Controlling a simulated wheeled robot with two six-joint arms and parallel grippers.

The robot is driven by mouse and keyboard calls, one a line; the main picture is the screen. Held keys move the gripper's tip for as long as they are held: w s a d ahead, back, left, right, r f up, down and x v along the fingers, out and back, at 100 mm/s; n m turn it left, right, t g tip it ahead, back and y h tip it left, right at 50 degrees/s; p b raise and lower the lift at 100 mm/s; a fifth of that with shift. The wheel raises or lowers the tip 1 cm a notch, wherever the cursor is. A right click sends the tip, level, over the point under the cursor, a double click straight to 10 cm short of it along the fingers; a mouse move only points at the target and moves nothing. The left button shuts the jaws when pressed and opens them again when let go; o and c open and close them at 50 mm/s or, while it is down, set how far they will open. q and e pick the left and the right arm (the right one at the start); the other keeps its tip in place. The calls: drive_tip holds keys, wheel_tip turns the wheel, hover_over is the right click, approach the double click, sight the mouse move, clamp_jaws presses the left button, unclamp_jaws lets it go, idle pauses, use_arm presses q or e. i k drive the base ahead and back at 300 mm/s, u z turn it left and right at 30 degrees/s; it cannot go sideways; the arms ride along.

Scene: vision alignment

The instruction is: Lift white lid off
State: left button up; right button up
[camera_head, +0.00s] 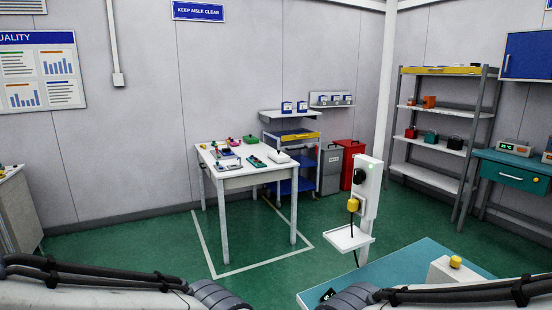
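I cannot make out a clearly separate white lid. A white box (278,157) lies at the right end of the white table (230,183); whether it has a lid is too small to tell. A white block with a yellow knob (442,270) stands on the teal surface (390,277) at the lower right, partly hidden by my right arm. My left arm shows along the bottom left edge and my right arm along the bottom right. Neither gripper shows; both are out of the picture.
Several small coloured parts lie on the white table. A white post (367,190) with a small tray (347,238) stands right of it. A blue trolley (293,160), grey bin (331,170) and red bin (351,163) stand behind.

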sight(278, 156)
drive_tip(key=u, duration=0.7)
drive_tip(key=i, duration=4.3)
drive_tip(key=z, duration=2.1)
drive_tip(key=i, duration=2.35)
drive_tip(key=u, duration=1.55)
